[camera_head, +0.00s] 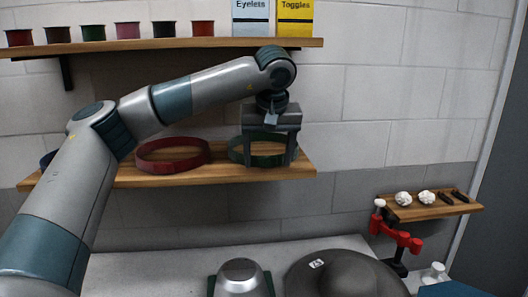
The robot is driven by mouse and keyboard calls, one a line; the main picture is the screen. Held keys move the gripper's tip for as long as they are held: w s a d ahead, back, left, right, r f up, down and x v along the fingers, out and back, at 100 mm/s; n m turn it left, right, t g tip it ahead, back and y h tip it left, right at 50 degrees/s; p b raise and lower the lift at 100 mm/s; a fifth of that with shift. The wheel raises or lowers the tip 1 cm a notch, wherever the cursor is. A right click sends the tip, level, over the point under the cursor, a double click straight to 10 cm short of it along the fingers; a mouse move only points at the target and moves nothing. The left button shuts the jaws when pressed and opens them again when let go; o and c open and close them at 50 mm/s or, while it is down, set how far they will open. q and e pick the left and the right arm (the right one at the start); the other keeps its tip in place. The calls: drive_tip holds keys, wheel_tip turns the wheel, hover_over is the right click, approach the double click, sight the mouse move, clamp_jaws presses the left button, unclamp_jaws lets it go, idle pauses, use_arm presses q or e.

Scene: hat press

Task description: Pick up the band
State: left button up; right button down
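A green band (262,161) lies on the lower wooden shelf, near its right end. My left gripper (268,160) points down at this band, with its two fingers spread apart and overlapping the band in the picture. I cannot tell whether the fingers touch it. A red band (173,156) lies to the left on the same shelf. Part of a dark blue band (47,159) shows at the shelf's left end, mostly hidden behind my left arm. My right gripper is not in view.
The upper shelf (160,45) holds several spools and two boxes. Below, a dark grey hat (345,275) and a metal dome (240,280) stand on the pale table (145,270). A red clamp-like tool (397,236) stands at right, under a small shelf (430,210).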

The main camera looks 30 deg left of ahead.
use_arm(q)
drive_tip(key=c, duration=1)
drive_tip(key=shift+r, duration=0.5)
wheel_tip(320, 180, up, 9)
drive_tip(key=b, duration=0.3)
drive_tip(key=shift+f, duration=0.1)
